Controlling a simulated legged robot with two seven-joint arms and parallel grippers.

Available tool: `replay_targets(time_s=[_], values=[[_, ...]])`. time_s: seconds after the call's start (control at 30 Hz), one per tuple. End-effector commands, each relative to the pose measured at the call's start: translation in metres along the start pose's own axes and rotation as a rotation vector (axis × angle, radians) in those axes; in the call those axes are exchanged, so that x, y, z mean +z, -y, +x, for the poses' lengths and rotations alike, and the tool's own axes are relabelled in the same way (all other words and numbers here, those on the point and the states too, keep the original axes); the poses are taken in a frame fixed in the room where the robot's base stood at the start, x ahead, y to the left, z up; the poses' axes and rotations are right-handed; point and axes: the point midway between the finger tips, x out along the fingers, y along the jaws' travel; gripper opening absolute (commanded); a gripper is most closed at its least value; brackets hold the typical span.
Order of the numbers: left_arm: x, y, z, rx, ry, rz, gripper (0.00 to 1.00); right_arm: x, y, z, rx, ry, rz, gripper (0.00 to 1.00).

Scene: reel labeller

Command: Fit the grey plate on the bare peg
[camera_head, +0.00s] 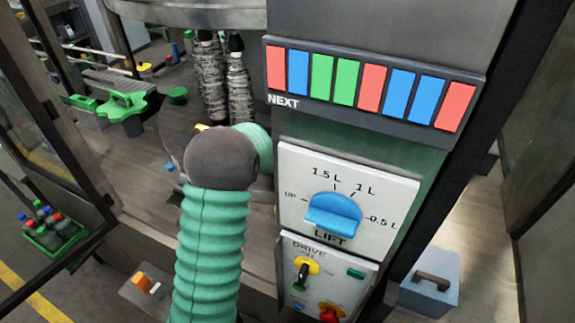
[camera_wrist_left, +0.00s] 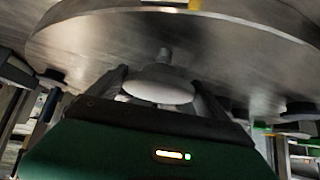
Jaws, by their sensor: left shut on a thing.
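In the left wrist view, my left gripper (camera_wrist_left: 160,92) has its two dark fingers closed around the sides of a pale grey, round plate (camera_wrist_left: 158,86). The plate shows as a flat oval between the fingers. A short grey peg (camera_wrist_left: 163,56) shows just above the plate, below the underside of a large metal disc (camera_wrist_left: 240,45). I cannot tell whether the plate and peg touch. My right gripper is in neither view.
A control panel with a blue dial (camera_head: 333,213) and a row of coloured tiles (camera_head: 370,85) stands right of my arm. A round metal rim (camera_head: 190,12) is overhead.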

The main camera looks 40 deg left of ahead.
Motion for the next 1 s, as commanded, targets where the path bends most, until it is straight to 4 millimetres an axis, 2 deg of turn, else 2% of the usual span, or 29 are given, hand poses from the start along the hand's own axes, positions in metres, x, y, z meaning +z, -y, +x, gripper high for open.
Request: replay_targets(time_s=[0.63,0.93,0.97,1.0], values=[[0.019,0.000,0.020,0.001,-0.001,0.000,0.17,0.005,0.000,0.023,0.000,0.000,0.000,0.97],[0.019,0.000,0.021,0.000,-0.001,0.000,0.17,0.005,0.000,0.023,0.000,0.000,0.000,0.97],[0.019,0.000,0.021,0.000,-0.001,0.000,0.92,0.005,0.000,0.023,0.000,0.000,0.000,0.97],[0.019,0.000,0.021,0.000,-0.001,0.001,0.97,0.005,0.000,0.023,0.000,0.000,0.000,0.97]])
